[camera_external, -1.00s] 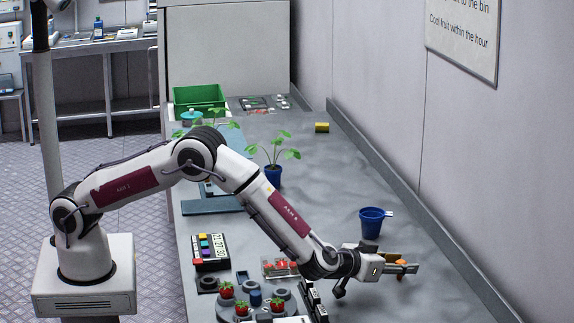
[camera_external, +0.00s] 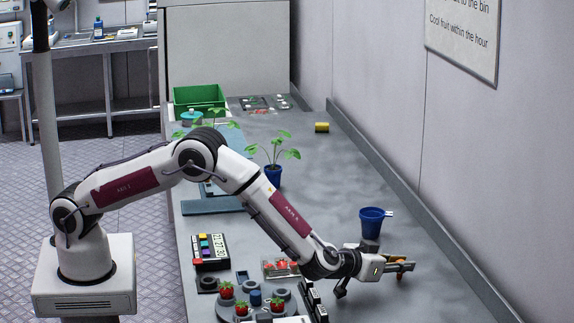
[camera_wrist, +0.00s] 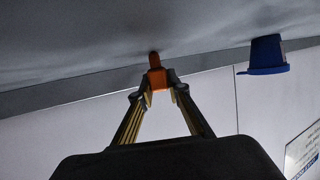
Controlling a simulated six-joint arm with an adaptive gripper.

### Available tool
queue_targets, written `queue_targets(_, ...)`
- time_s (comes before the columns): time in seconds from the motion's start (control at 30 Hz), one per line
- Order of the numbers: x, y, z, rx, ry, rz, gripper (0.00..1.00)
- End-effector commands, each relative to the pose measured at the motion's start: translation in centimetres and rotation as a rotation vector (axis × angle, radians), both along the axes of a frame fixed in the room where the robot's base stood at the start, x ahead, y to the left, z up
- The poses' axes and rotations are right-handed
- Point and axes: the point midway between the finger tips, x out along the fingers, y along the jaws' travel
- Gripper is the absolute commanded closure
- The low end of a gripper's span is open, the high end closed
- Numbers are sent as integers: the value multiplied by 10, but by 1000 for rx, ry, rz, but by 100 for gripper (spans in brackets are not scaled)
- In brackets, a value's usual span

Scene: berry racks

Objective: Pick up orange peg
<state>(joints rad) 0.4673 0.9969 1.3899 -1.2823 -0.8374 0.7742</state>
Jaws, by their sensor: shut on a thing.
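The orange peg (camera_wrist: 157,77) shows in the wrist view between the fingertips of my gripper (camera_wrist: 158,84), which is shut on it. The peg's far end meets or lies close to the grey bench surface; I cannot tell if it touches. In the external view my gripper (camera_external: 401,266) reaches level to the right, low over the bench near the wall. Only a small part of the orange peg (camera_external: 401,276) shows there, beneath and behind the fingers.
A blue cup (camera_external: 374,222) stands just behind my gripper and also shows in the wrist view (camera_wrist: 267,56). A rack with strawberries (camera_external: 228,304) is at the front left. A potted plant (camera_external: 273,175) and a green bin (camera_external: 199,96) are farther back.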

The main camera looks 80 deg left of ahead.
Motion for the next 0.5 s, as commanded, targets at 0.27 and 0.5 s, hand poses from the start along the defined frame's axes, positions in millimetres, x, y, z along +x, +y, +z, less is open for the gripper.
queue_targets(0.27,0,0,8,0,-1,0,92)
queue_targets(0.5,0,0,33,-2,-3,1,92)
